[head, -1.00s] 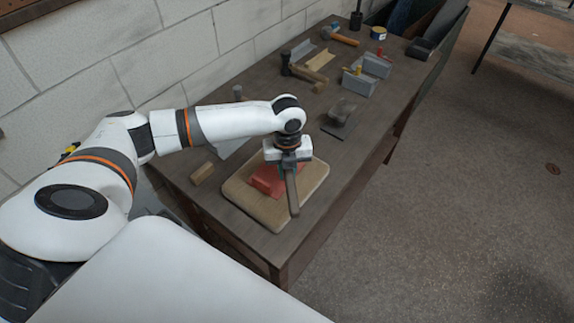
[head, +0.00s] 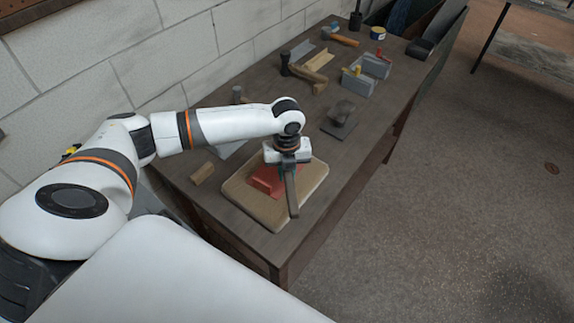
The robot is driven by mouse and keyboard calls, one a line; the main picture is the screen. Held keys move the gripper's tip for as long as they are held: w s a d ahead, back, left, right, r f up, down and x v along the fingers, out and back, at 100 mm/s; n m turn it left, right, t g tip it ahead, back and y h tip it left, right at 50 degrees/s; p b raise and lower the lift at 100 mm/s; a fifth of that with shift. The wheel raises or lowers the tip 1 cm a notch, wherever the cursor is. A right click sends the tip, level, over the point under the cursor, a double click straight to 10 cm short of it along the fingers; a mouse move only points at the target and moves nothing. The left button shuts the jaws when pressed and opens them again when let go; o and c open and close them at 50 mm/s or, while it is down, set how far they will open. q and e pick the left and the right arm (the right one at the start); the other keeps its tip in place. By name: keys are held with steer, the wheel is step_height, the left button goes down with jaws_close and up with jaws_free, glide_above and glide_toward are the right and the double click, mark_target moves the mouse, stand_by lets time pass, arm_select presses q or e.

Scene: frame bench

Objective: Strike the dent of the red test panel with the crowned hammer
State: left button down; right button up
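The red test panel (head: 265,181) lies on a padded tan board (head: 245,207) at the near end of the bench. My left gripper (head: 287,170) is above the panel's right side, pointing down. It is shut on a brown wooden handle (head: 292,195), which reaches toward the near edge of the board. This looks like a hammer's handle; its head is hidden behind the gripper, so I cannot tell whether it is the crowned hammer or touches the panel. The dent cannot be made out. My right gripper is not in view.
On the bench (head: 330,165) are a small wooden block (head: 202,173), a dark block on a plate (head: 341,115), a wooden-handled hammer (head: 303,73), a blue-headed hammer (head: 342,38) and grey trays (head: 360,82). A block wall stands along the left side.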

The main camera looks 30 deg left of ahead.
arm_select(q)
step_height(320, 180, down, 5)
steer(key=shift+r+b, duration=0.1)
steer(key=shift+b, duration=1.15)
step_height(320, 180, up, 4)
steer(key=p, duration=0.3)
steer(key=shift+w+p, duration=0.1)
steer(key=shift+p, duration=0.3)
steer(key=shift+r+b, duration=0.35)
steer(key=shift+r, duration=1.6)
